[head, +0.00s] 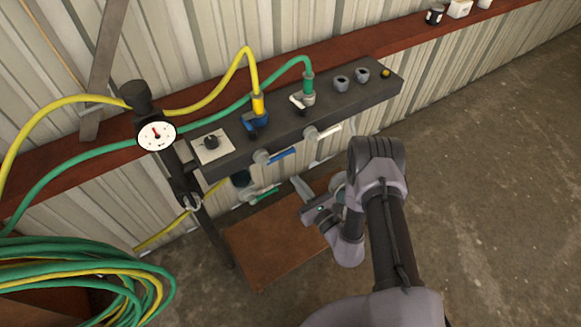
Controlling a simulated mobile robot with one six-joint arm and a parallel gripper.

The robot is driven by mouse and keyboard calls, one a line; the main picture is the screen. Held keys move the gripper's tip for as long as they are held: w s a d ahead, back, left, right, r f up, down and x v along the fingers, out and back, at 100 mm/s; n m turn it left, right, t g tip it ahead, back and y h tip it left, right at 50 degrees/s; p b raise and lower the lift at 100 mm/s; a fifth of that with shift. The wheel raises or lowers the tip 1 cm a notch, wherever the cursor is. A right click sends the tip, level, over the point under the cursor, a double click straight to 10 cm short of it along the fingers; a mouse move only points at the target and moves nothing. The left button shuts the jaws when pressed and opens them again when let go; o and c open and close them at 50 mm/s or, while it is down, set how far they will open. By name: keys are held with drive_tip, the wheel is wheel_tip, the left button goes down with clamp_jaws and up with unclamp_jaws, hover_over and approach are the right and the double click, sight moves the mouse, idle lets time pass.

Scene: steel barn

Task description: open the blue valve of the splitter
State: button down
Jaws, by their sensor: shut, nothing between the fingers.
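The splitter (300,115) is a long dark grey block on the red-brown wall ledge, with hoses and fittings on top. The blue valve (281,155) hangs at its front lower edge, left of the middle. Its blue lever points right, roughly along the block, from a silver body. A white-handled valve (330,131) is to its right, and a green-handled valve (264,194) sits lower. My gripper (304,190) is shut and empty, below and right of the blue lever, apart from it. My wrist partly hides its fingers.
A yellow hose (205,102) and a green hose (225,112) run to the splitter's top. A pressure gauge (157,135) stands at its left. A brown board (270,240) lies below. Coiled hoses (80,275) fill the lower left. The concrete floor at right is clear.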

drive_tip(key=w+a+r, duration=0.2)
drive_tip(key=w+r, duration=0.1)
drive_tip(key=r, duration=0.1)
drive_tip(key=shift+w+a+b, duration=0.3)
drive_tip(key=shift+w+b, duration=0.1)
drive_tip(key=shift+r, duration=0.15)
